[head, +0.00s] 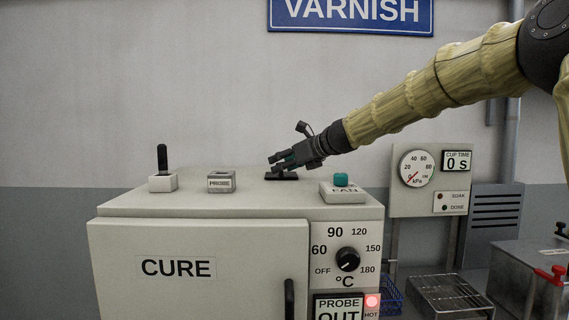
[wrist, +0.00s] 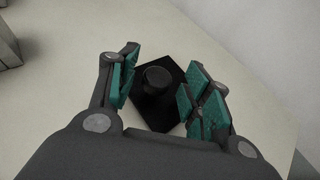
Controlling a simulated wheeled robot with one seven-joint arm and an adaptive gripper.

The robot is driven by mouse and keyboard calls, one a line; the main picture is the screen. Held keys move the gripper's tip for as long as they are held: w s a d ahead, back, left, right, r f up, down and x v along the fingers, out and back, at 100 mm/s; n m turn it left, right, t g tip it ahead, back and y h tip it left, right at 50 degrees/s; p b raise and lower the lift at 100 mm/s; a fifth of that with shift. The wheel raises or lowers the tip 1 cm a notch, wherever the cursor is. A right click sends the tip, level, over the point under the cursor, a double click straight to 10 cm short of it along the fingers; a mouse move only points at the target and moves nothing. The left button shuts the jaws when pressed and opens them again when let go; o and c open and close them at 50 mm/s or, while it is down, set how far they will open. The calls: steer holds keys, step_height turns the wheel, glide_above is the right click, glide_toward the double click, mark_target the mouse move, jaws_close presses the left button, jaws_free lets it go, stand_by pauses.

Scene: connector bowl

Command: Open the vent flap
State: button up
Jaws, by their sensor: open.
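The vent flap appears to be a flat black square plate (head: 283,178) on top of the cream CURE oven (head: 245,197). The wrist view shows the plate (wrist: 152,108) with a round black knob (wrist: 156,77) standing up from it. My gripper (head: 276,163) is just above the plate, angled down and to the left. In the wrist view my gripper (wrist: 160,78) is open, with one teal-padded finger on each side of the knob. I see a gap at both sides of the knob. The plate lies flat and looks shut.
The oven top also carries a black upright lever (head: 162,158), a grey PROBE block (head: 221,182) and a FAN box (head: 343,192) with a teal button. A gauge panel (head: 430,168) stands at the right, with a wire rack (head: 452,296) below. The wall is behind.

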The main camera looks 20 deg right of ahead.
steer(key=shift+s+r, duration=0.2)
steer(key=shift+s, duration=0.05)
steer(key=shift+w+f, duration=0.1)
steer(key=shift+w, duration=0.05)
steer(key=c, duration=0.4)
jaws_close()
steer(key=shift+r+p, duration=0.25)
steer(key=shift+p, duration=0.3)
